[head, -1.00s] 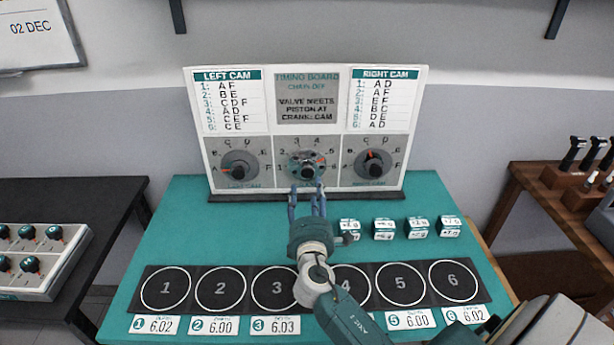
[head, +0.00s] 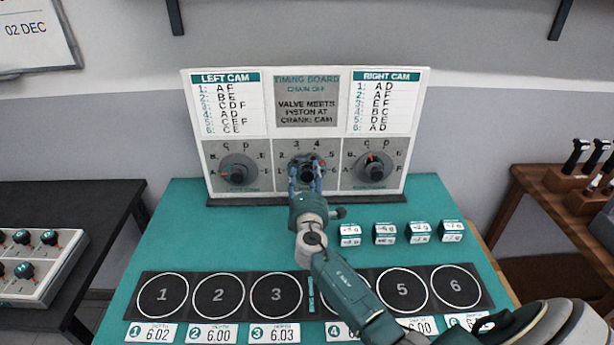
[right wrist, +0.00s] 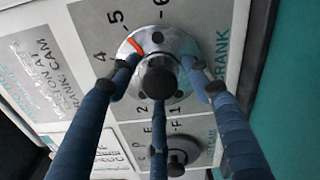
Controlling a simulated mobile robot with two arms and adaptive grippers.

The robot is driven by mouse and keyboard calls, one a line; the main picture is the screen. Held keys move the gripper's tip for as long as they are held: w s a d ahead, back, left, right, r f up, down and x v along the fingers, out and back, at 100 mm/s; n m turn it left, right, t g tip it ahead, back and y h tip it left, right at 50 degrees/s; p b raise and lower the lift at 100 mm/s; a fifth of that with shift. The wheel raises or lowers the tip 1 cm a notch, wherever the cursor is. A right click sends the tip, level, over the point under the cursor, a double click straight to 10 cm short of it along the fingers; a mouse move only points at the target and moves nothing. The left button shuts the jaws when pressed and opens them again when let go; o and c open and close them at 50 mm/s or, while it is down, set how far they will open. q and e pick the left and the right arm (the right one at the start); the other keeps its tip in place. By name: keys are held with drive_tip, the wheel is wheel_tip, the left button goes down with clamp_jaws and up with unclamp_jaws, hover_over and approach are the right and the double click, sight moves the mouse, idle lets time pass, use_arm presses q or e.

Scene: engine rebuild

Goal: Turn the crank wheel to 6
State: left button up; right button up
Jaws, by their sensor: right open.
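The crank wheel (head: 306,169) is the middle dial on the lower part of the timing board, partly covered by my gripper in the head view. In the right wrist view it is a grey disc (right wrist: 178,43) with a dark central knob (right wrist: 160,77) and an orange mark (right wrist: 136,46) that points toward the 5. The 6 (right wrist: 158,3) stands at the top edge there. My right gripper (head: 305,180) is open, its blue fingers spread around the knob; I cannot tell whether they touch it. My left gripper is not in view.
The left cam dial (head: 238,175) and right cam dial (head: 372,168) flank the crank wheel. Several small labelled blocks (head: 384,233) stand on the teal table (head: 190,245), right of my arm. A black strip with numbered circles (head: 219,294) lies nearer me.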

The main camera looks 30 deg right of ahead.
drive_tip(key=c, duration=1.1)
drive_tip(key=shift+f+m+b, duration=0.25)
drive_tip(key=shift+m+b, duration=0.25)
drive_tip(key=shift+b, duration=0.15)
drive_tip(key=shift+c, duration=0.2)
drive_tip(key=m+b, duration=0.2)
drive_tip(key=b, duration=0.1)
drive_tip(key=shift+f+m, duration=0.1)
drive_tip(key=shift+m, duration=0.3)
drive_tip(key=shift+r+m+b, duration=0.2)
drive_tip(key=shift+m+b, duration=1.55)
drive_tip(key=shift+m, duration=0.25)
drive_tip(key=o, duration=1.1)
drive_tip(key=shift+o, duration=0.2)
drive_tip(key=shift+r, duration=0.1)
